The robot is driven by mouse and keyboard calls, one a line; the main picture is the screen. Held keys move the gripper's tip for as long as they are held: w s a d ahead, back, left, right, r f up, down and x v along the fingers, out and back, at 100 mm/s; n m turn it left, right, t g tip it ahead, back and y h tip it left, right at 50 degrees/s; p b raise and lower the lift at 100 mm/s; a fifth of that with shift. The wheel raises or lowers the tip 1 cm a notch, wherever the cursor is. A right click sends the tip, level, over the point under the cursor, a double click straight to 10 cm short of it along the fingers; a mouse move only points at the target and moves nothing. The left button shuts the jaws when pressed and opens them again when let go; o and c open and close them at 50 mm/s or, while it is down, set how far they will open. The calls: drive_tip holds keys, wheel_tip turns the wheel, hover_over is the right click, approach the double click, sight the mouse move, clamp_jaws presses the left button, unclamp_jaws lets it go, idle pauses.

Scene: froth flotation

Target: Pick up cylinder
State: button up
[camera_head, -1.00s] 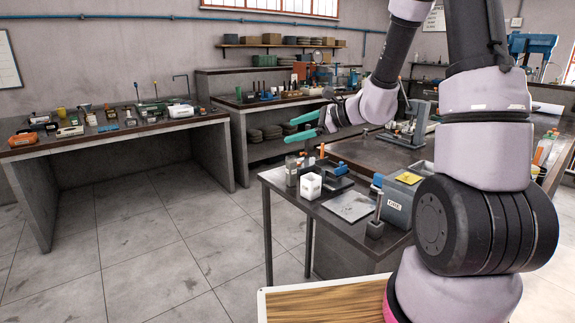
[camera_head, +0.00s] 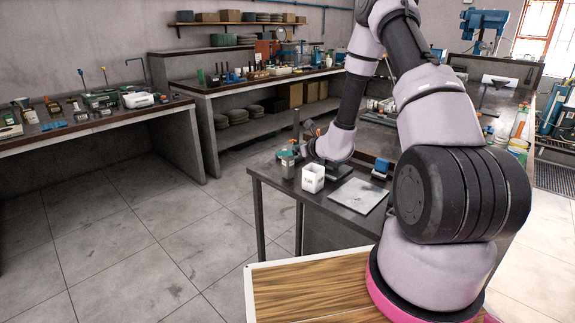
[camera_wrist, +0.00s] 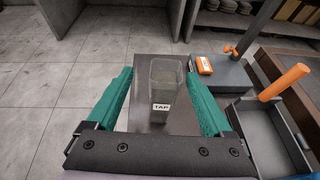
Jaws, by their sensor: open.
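A clear, greyish upright container with a label reading TAP (camera_wrist: 165,88) stands on the dark bench top in the wrist view; it appears to be the cylinder. It also shows in the head view (camera_head: 288,168) at the bench's near left corner. My gripper (camera_wrist: 158,72) is open, with its two green fingers on either side of the container in the wrist view. The container sits closer to the right finger, and I see no clear contact. In the head view my gripper (camera_head: 292,150) is low over the bench, partly hidden by my own wrist.
A white cup-like box (camera_head: 313,179) stands close beside the container. A flat grey plate (camera_head: 360,196) lies to its right. Floor is clear at left.

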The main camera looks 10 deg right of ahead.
drive_tip(key=x, duration=0.5)
drive_tip(key=shift+w+d+f, duration=0.2)
drive_tip(key=shift+w+f, duration=0.15)
drive_tip(key=shift+c, duration=0.3)
clamp_jaws()
